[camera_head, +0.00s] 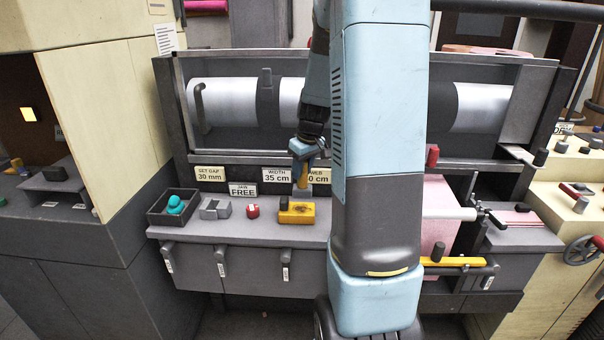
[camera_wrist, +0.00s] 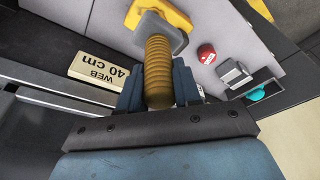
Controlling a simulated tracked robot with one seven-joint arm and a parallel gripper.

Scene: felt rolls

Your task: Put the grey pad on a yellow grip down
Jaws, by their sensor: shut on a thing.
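My gripper (camera_head: 305,152) is shut on the ribbed yellow grip (camera_wrist: 158,68), which points down from the fingers. The gripper also shows in the wrist view (camera_wrist: 158,88), with one finger on each side of the grip. The grey pad (camera_wrist: 174,42) is at the far end of the grip, in front of a yellow block (camera_wrist: 180,19). In the head view the grip (camera_head: 303,176) hangs over that yellow block (camera_head: 298,215) on the grey shelf. I cannot tell whether the pad touches the block.
The shelf (camera_head: 230,235) also holds a dark tray (camera_head: 158,217) with a teal knob (camera_head: 175,204), a grey bracket (camera_head: 216,209) and a red knob (camera_head: 253,211). Label plates, one reading FREE (camera_head: 243,190), stand behind. A roller machine (camera_head: 222,100) rises at the back.

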